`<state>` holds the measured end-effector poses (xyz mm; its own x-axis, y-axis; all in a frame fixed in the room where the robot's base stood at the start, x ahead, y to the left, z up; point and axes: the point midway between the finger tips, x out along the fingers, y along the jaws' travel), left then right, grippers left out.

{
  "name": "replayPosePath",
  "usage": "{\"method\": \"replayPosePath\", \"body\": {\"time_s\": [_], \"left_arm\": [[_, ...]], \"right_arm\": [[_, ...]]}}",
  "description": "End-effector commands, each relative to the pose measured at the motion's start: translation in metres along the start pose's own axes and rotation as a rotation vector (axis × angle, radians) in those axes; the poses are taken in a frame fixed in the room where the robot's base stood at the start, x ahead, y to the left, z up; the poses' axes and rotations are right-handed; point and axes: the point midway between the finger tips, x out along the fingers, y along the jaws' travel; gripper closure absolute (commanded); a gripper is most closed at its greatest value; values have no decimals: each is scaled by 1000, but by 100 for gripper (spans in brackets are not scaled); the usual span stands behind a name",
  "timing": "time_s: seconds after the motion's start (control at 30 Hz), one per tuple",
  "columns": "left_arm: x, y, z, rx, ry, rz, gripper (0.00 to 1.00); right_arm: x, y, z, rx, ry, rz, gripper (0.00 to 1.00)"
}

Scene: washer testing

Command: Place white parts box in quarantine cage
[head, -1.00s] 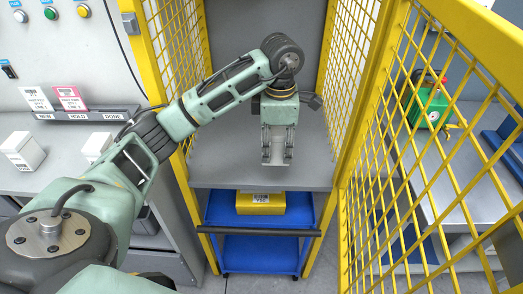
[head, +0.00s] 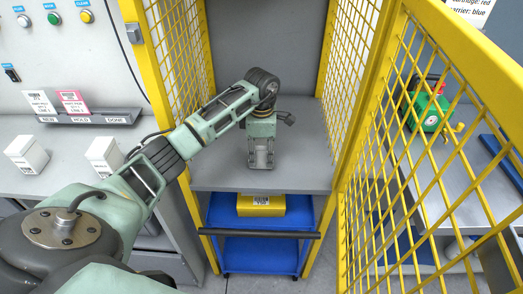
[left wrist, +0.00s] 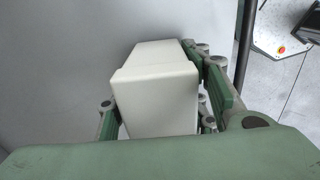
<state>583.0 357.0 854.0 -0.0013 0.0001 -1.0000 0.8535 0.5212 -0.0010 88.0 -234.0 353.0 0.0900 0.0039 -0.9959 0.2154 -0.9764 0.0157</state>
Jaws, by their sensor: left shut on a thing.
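My left gripper (head: 262,158) points down inside the yellow mesh cage (head: 386,52), above its grey shelf (head: 305,175). In the left wrist view its fingers (left wrist: 165,110) stand on both sides of a white box (left wrist: 155,88) and are shut on it. In the head view that box is mostly hidden by the gripper, and I cannot tell whether it touches the shelf. The cage door (head: 437,150) stands open on the right. My right gripper is not in view.
Two other white boxes (head: 26,154) (head: 103,155) stand on the left bench by a card holder (head: 85,119). Below the shelf is a blue cart (head: 262,250) with a yellow box (head: 261,204). Behind the door mesh, a green device (head: 428,108) sits on a side table.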

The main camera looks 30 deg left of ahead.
Motion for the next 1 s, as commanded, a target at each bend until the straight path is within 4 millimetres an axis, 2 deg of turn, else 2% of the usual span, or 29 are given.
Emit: {"method": "replayPosePath", "body": {"time_s": [0.27, 0.3, 0.5, 0.8, 0.87, 1.0], "left_arm": [[4, 0, 0, 0, 0, 1, 89], [3, 0, 0, -1, 0, 0, 55], [2, 0, 0, -1, 0, 0, 39], [1, 0, 0, -1, -1, 0, 39], [-4, 0, 0, -1, -1, 1, 39], [-20, 2, 0, -1, -2, 6, 39]], "right_arm": [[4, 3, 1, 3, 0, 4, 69], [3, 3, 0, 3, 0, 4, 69], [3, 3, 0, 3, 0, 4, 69], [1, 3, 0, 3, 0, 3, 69], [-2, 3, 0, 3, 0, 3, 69], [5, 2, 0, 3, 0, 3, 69]]}}
